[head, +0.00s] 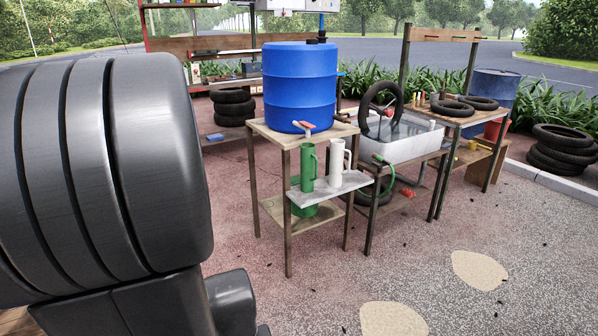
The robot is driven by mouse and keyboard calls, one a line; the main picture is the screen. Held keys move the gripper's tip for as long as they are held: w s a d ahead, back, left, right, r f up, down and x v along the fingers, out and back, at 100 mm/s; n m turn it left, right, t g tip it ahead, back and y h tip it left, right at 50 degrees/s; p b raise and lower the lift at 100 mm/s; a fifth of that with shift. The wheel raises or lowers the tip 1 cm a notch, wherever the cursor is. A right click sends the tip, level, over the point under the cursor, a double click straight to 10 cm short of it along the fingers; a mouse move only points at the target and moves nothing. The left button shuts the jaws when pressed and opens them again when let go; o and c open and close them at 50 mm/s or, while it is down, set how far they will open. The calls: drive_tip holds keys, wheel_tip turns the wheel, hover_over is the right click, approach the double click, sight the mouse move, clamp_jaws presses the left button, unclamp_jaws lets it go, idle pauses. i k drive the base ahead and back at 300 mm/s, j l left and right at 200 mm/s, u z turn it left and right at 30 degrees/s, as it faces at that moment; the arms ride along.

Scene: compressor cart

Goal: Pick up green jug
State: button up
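The green jug (308,167) stands upright on a small grey shelf (326,189) at the front of a wooden stand. A large blue barrel (299,86) with a red tap (303,126) sits on the stand's top, and the tap is just above the green jug. My own dark arm parts fill the left side of the head view. My gripper's fingers do not show.
A green container (318,211) sits on the stand's lower shelf, partly hidden. To the right are a water tub (400,140) with an upright tyre and a table with tyres (468,104). More tyres (563,150) lie at the far right. Paved ground in front is clear.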

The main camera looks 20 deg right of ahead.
sight(308, 159)
drive_tip(key=i+l+u, duration=0.1)
drive_tip(key=i+l, duration=1.55)
